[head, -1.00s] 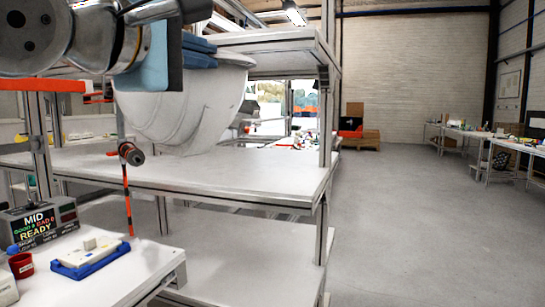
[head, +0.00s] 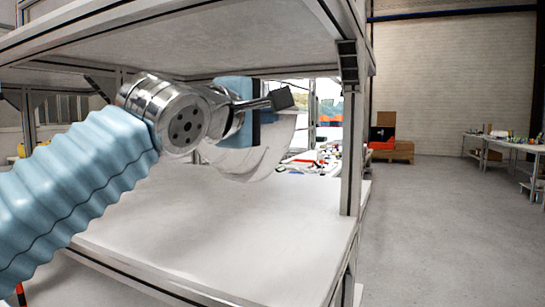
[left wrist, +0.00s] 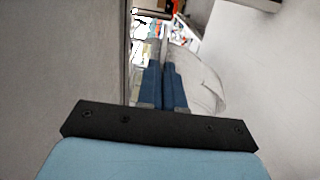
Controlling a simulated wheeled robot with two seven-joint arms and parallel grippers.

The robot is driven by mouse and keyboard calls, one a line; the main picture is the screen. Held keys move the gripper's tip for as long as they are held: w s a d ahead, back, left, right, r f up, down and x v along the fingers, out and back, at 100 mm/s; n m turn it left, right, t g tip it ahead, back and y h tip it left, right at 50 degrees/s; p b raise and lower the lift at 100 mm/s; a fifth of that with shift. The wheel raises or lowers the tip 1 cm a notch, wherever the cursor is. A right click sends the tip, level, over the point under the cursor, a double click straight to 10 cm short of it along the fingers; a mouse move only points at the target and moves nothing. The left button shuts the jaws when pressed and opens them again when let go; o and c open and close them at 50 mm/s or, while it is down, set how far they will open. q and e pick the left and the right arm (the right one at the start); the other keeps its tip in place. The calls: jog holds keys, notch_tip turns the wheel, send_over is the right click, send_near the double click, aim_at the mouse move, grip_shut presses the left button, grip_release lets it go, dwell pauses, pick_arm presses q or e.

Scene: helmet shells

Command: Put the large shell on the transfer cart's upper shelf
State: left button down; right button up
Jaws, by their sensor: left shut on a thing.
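The large shell (head: 270,147) is a white curved bowl shape behind my left gripper (head: 254,118). It is between the upper board (head: 210,40) and the lower board (head: 210,245) of a metal-framed rack that looks like the cart. My left gripper is shut on the shell. In the left wrist view, the blue fingers (left wrist: 162,72) are close together and the pale shell (left wrist: 203,85) shows to their right. The wrist hides much of the shell in the head view. I cannot tell whether its underside touches the lower board. My right gripper is not in view.
A metal post (head: 352,140) stands at the rack's right front corner, right of the shell. The upper board is close above my wrist. The front of the lower board is bare. The floor (head: 440,230) to the right is clear. Crates (head: 385,140) stand farther back.

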pick_arm(q)
jog(key=w+f, duration=0.1)
jog(key=f, duration=0.1)
jog(key=w+f, duration=0.1)
jog(key=shift+w+d+f, duration=0.35)
jog(key=shift+d, duration=0.05)
jog(key=shift+w+f+b, duration=0.1)
jog(key=shift+f+b, duration=0.5)
jog(key=shift+f, duration=1.2)
jog(key=c, duration=1.3)
grip_release()
jog(key=b, duration=0.3)
send_near(280, 132)
jog(key=s+a+f, duration=0.2)
jog(key=s+f, duration=0.2)
jog(key=shift+s+a+r, duration=0.15)
jog(key=shift+r, duration=0.05)
